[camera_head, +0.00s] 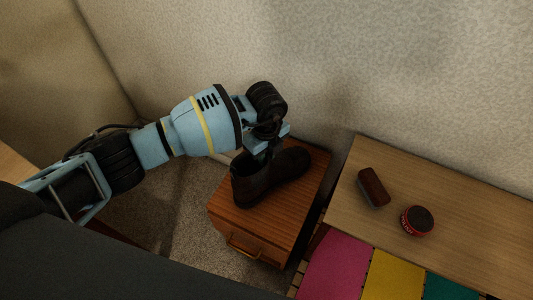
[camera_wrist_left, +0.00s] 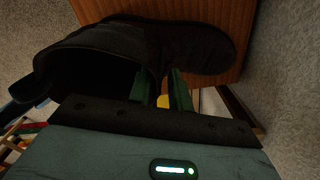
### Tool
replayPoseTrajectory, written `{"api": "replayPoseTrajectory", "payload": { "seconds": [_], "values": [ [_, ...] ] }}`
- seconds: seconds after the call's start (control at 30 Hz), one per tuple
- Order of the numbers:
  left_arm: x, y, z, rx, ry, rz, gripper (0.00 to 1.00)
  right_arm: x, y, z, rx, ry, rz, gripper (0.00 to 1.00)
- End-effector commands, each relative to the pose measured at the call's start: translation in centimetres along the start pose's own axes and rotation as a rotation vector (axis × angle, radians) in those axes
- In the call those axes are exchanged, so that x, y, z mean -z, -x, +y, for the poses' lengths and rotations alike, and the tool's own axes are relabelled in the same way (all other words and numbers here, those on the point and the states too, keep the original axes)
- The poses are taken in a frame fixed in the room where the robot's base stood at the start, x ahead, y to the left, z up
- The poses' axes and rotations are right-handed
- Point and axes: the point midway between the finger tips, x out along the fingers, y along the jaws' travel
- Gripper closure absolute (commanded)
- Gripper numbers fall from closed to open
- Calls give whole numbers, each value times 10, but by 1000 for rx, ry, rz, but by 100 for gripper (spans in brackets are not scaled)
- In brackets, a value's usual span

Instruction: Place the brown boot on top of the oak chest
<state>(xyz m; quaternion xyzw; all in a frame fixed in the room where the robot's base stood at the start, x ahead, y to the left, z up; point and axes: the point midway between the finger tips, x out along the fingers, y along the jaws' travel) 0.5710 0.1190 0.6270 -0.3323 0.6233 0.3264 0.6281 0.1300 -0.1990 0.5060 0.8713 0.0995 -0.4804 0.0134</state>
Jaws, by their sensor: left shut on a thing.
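The dark brown boot (camera_head: 281,170) is at the top of the oak chest (camera_head: 245,220), a wooden box with a handle on its front. The boot is upright, its toe pointing to the back right. I cannot tell whether its sole touches the chest top. My left gripper (camera_head: 268,150) reaches down from above and is shut on the boot's upper edge. In the left wrist view the boot (camera_wrist_left: 190,45) fills the top, with the green fingers (camera_wrist_left: 163,90) at its side and the chest top (camera_wrist_left: 245,20) behind it. My right gripper is in neither view.
A wooden table (camera_head: 470,190) stands right of the chest, with a dark red brush-like block (camera_head: 373,187) and a round red tin (camera_head: 417,220) on it. Pink (camera_head: 335,265), yellow (camera_head: 393,275) and teal panels line its front. A patterned wall rises behind.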

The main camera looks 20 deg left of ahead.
Motion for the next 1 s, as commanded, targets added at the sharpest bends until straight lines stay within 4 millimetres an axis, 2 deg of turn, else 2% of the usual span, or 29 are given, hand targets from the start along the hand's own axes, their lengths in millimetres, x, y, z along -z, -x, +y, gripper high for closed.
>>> {"api": "replayPoseTrajectory", "payload": {
  "seconds": [0.03,0.2,0.57,0.67,1.0],
  "values": [
    [0,-2,1,-4,0,1,79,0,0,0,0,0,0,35],
    [0,-1,1,-3,0,1,58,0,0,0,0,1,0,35],
    [0,5,0,-1,0,1,58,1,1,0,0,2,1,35],
    [0,17,0,0,-1,1,58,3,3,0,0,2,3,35],
    [0,83,-1,2,-1,-1,58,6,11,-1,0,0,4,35]
  ]
}}
